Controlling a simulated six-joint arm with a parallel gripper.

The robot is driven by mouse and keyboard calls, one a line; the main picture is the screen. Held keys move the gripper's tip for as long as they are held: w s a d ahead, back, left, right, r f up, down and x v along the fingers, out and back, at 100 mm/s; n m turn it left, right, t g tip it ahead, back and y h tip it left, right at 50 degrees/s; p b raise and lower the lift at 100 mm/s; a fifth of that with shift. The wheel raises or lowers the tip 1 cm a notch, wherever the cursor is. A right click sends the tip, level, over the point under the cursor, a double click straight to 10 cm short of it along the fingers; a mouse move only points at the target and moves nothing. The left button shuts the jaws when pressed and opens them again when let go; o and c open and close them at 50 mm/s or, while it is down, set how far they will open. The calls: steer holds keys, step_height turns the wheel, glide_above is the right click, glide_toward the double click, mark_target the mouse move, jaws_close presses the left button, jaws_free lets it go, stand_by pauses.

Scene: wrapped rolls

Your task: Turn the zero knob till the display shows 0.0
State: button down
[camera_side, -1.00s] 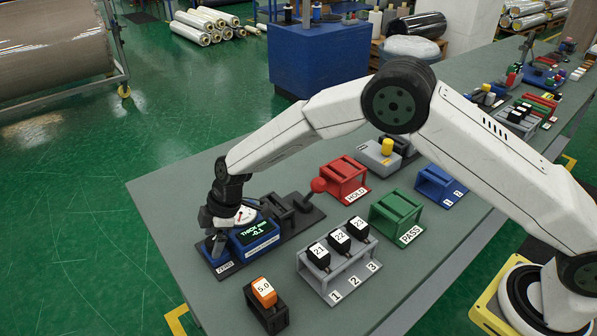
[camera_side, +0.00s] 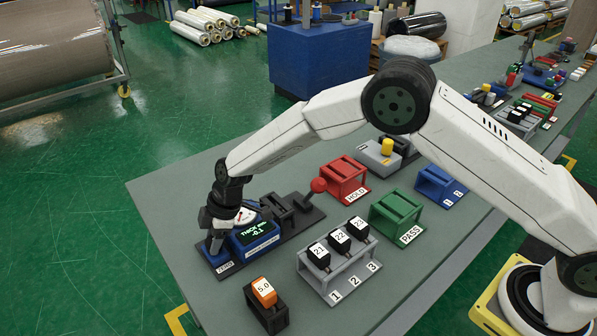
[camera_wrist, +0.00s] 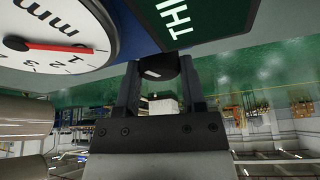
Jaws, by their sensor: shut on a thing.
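The blue thickness gauge (camera_side: 262,243) stands at the table's left end, with a ZERO label (camera_side: 225,267) on its base. Its dark display (camera_side: 254,232) reads THICK MM -0.1 in green. In the wrist view the display (camera_wrist: 205,18) is cut off and its number is out of frame. The white dial (camera_wrist: 52,38) with a red needle is beside it. My gripper (camera_side: 215,246) points down at the gauge's left end. In the wrist view the black zero knob (camera_wrist: 158,68), with a white mark, sits between my fingers, which are shut on it.
A black lever with a red ball (camera_side: 318,185) stands right of the gauge. An orange 5.0 block (camera_side: 264,292) sits in a black holder in front. A grey rack (camera_side: 343,279) holds blocks 21, 22 and 23. Red HOLD (camera_side: 344,181) and green PASS (camera_side: 397,214) holders stand farther right.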

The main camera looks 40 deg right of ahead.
steer(key=shift+m+t+h, duration=0.4)
steer(key=shift+m+t, duration=0.4)
steer(key=shift+m, duration=2)
steer(key=shift+c, duration=0.9)
jaws_free()
steer(key=shift+d+n, duration=0.1)
steer(key=shift+n, duration=0.4)
steer(key=shift+n, duration=0.4)
